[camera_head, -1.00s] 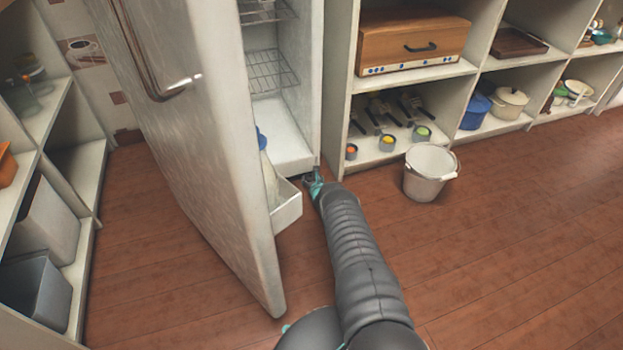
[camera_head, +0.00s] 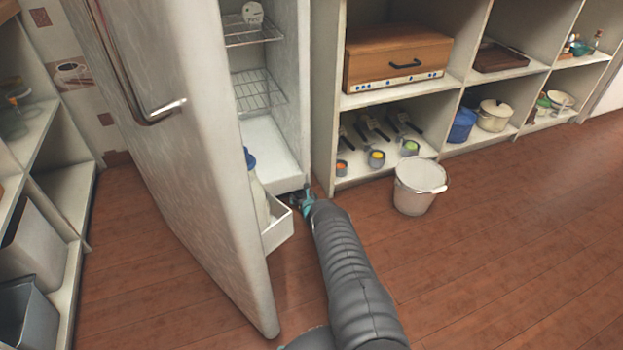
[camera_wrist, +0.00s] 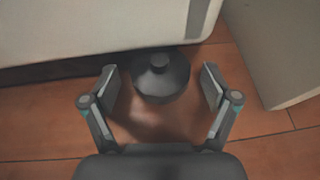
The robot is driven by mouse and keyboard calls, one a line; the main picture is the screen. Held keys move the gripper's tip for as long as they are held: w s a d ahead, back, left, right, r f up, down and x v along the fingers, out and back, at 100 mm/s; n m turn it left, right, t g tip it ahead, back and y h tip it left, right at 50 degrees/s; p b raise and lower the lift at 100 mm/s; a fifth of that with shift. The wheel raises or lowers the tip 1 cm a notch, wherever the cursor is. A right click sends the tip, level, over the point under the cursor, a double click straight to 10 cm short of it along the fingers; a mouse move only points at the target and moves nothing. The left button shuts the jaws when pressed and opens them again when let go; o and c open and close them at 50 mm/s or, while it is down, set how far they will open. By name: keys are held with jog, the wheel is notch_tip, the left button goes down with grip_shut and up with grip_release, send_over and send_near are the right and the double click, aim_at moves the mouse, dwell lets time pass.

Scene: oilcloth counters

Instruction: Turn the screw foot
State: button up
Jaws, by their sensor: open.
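The screw foot (camera_wrist: 161,82) is a dark round disc with a small knob on top, at the fridge's lower edge just above the floor in the wrist view. My gripper (camera_wrist: 160,85) is open, with one finger on each side of the foot and a gap visible on both sides. In the head view my gripper (camera_head: 306,200) is low at the bottom front corner of the open fridge (camera_head: 268,150); the foot cannot be made out there.
The open fridge door (camera_head: 175,150) with a door bin (camera_head: 279,232) stands left of my arm. A white bucket (camera_head: 418,190) is on the floor to the right, before shelves with pans and pots. Wooden floor (camera_head: 500,260) is clear at the right.

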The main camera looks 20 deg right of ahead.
jog(key=shift+d+f, duration=0.1)
jog(key=n+y+b, duration=0.2)
jog(key=y+b, duration=0.1)
jog(key=shift+d+n, duration=0.15)
jog(key=shift+n, duration=0.25)
jog(key=n+y+b, duration=0.2)
jog(key=y+b, duration=0.1)
jog(key=b, duration=0.1)
jog(key=shift+d+f+n+g+b, duration=0.1)
jog(key=shift+d+n+g+b, duration=0.05)
jog(key=shift+n+g+b, duration=0.2)
jog(key=shift+n+y+b, duration=0.25)
jog(key=shift+y+b, duration=0.25)
jog(key=shift+b, duration=0.25)
